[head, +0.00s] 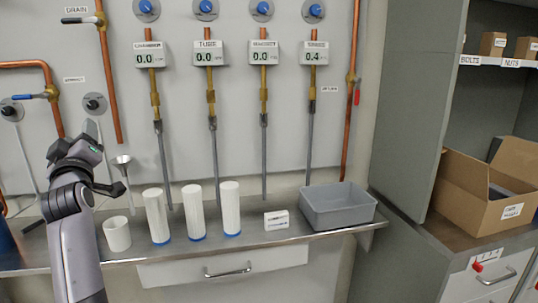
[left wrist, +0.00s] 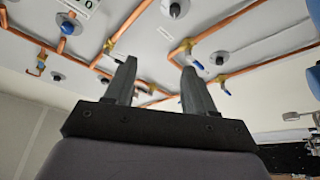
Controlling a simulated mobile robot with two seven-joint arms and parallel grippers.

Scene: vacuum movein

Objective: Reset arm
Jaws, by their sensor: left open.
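My left arm comes in from the left in the head view, with its left gripper (head: 100,155) raised in front of the wall above the left end of the steel counter. In the left wrist view the two fingers of the left gripper (left wrist: 158,88) stand apart with nothing between them. Behind them are copper pipes and valves on the wall. My right gripper does not show in either view.
On the counter (head: 190,252) stand a white cup (head: 117,234), three white cylinders (head: 194,212), a small white box (head: 276,220) and a grey bin (head: 338,206). A funnel (head: 122,162) is close to my left gripper. A cardboard box (head: 480,195) stands right.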

